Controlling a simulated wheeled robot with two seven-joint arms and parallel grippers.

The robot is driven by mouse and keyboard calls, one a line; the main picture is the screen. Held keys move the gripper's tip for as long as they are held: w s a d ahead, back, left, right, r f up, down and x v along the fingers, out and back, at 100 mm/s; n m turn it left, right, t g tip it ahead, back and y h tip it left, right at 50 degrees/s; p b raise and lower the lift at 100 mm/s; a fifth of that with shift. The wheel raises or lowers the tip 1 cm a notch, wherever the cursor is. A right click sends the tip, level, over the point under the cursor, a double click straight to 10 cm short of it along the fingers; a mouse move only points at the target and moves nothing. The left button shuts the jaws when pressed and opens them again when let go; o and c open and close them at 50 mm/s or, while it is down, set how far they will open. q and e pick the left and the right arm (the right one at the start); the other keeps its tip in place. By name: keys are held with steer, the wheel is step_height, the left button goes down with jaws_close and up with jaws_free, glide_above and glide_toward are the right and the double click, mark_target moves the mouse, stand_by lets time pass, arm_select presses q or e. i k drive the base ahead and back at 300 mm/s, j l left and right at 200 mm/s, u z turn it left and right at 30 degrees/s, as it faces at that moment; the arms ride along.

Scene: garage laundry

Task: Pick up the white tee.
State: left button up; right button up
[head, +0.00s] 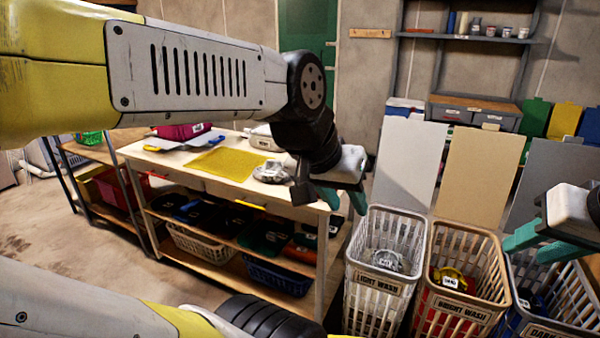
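A whitish bundled cloth with a small tag (272,172) lies on the right end of the worktable, apparently the white tee; its tag is too small to read. My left arm reaches across above the table. My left gripper (346,199) is to the right of this cloth, just past the table's right edge, with its teal fingers apart and nothing seen between them. Another pale tagged cloth (388,261) lies inside the light wash basket. My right gripper (541,243) is over the baskets at the right, teal fingers apart and empty.
The worktable (180,160) also bears a yellow mat (227,163) and a pink container (183,131). The light wash basket (386,220), bright wash basket (462,238) and a dark-labelled basket (545,318) stand at the right with raised panels behind. Open floor lies at left.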

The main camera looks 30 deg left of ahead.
mark_target(274, 170)
steer(key=u, duration=0.45)
steer(key=i+j+u, duration=0.1)
steer(key=u, duration=0.25)
steer(key=i+u, duration=0.45)
steer(key=u, duration=0.25)
steer(key=i+l+u, duration=0.1)
steer(key=i, duration=0.35)
steer(key=i+l+u, duration=0.15)
steer(key=i, duration=0.3)
steer(key=l, duration=0.1)
